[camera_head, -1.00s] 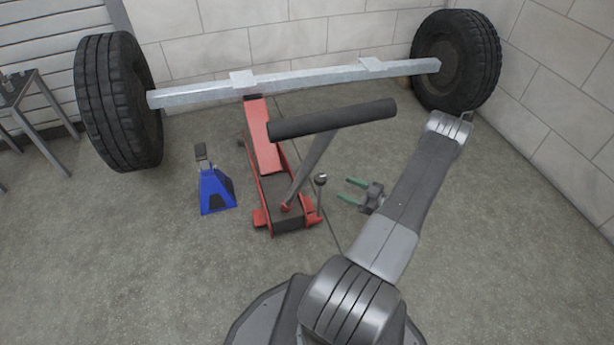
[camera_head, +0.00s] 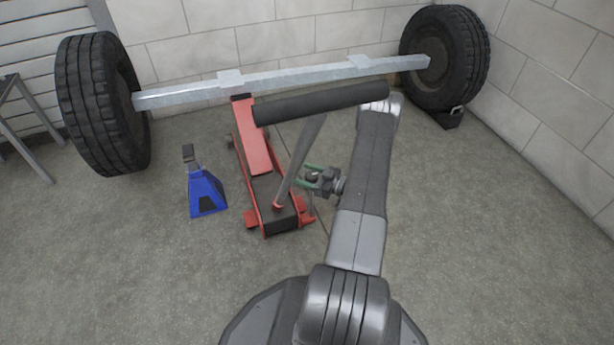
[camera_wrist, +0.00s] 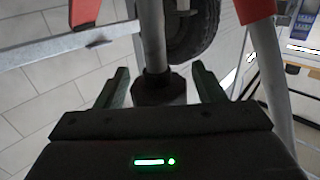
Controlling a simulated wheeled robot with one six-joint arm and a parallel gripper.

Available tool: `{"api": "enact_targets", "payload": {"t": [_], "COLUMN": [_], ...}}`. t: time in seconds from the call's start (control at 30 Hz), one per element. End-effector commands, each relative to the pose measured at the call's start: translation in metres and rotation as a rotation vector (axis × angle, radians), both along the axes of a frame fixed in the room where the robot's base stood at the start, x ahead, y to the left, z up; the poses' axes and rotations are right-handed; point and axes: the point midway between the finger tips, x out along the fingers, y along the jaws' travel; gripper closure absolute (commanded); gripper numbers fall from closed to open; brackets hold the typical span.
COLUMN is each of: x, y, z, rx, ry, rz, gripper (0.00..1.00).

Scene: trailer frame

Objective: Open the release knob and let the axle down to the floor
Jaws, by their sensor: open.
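The release knob (camera_head: 312,177) is a dark knob on a thin rod beside the handle base of the red floor jack (camera_head: 256,150). In the wrist view the dark faceted knob (camera_wrist: 158,90) stands between the two green fingers of my gripper (camera_wrist: 160,68), with a gap on each side. My gripper (camera_head: 303,174) is open around it and partly hides it in the head view. The grey axle (camera_head: 290,77) rests across the jack's front end. It carries a tyre at the left (camera_head: 103,105) and one at the right (camera_head: 446,58).
The jack's long handle (camera_head: 320,103) with its black grip rises close to my arm. A blue jack stand (camera_head: 205,192) stands on the floor left of the jack, clear of the axle. A dark chock (camera_head: 450,117) sits by the right tyre. A table (camera_head: 25,135) is at the left.

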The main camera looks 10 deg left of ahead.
Motion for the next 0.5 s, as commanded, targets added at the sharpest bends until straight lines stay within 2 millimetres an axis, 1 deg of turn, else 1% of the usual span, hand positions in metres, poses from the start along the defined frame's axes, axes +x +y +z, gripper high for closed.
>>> {"api": "enact_targets", "payload": {"t": [0.17, 0.2, 0.27, 0.4, 0.5], "x": [0.0001, 0.0, 0.0001, 0.0, -0.0001], "y": [-0.0001, -0.0001, -0.0002, -0.0002, -0.0003], "z": [0.0002, 0.0002, 0.0002, 0.0002, 0.0002], "rx": [0.0, 0.0, 0.0, 0.0, 0.0], "ry": [0.0, 0.0, 0.0, 0.0, 0.0], "rz": [0.0, 0.0, 0.0, 0.0, 0.001], "gripper": [0.37, 0.41, 0.53, 0.81, 0.82]}}
